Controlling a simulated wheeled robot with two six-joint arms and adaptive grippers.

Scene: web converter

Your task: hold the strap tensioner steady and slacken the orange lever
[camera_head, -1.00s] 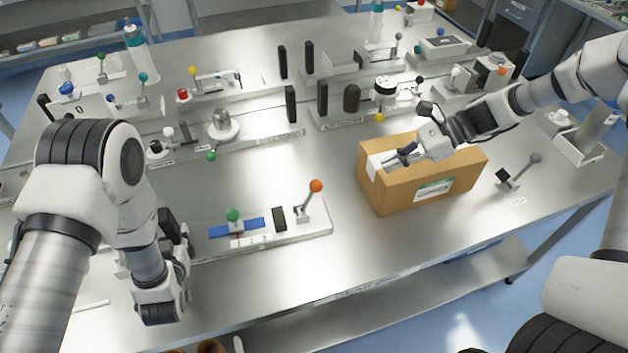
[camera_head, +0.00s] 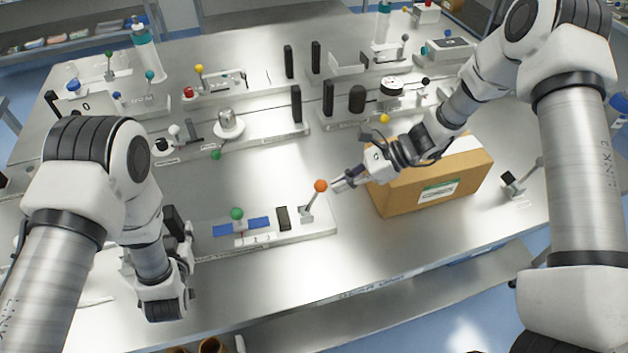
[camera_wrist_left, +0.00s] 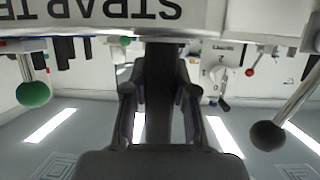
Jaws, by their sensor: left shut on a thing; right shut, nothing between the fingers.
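The strap tensioner (camera_head: 318,231) is a pale base plate at the front middle of the bench, with a blue strap, a green-knobbed lever and a black block. Its orange-knobbed lever (camera_head: 320,186) stands tilted at the plate's right end. My left gripper (camera_wrist_left: 160,95) is shut on a dark part at the tensioner's left end; the arm mostly hides this grip in the head view. In the left wrist view the label (camera_wrist_left: 100,12) appears upside down. My right gripper (camera_head: 342,183) is shut and empty, just right of the orange knob; I cannot tell whether they touch.
A cardboard box (camera_head: 435,190) stands close behind and right of my right gripper. A grey-knobbed lever (camera_head: 530,172) stands beyond it. Fixtures with knobs and black posts (camera_head: 297,103) fill the bench behind. The bench front strip (camera_head: 330,270) is clear.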

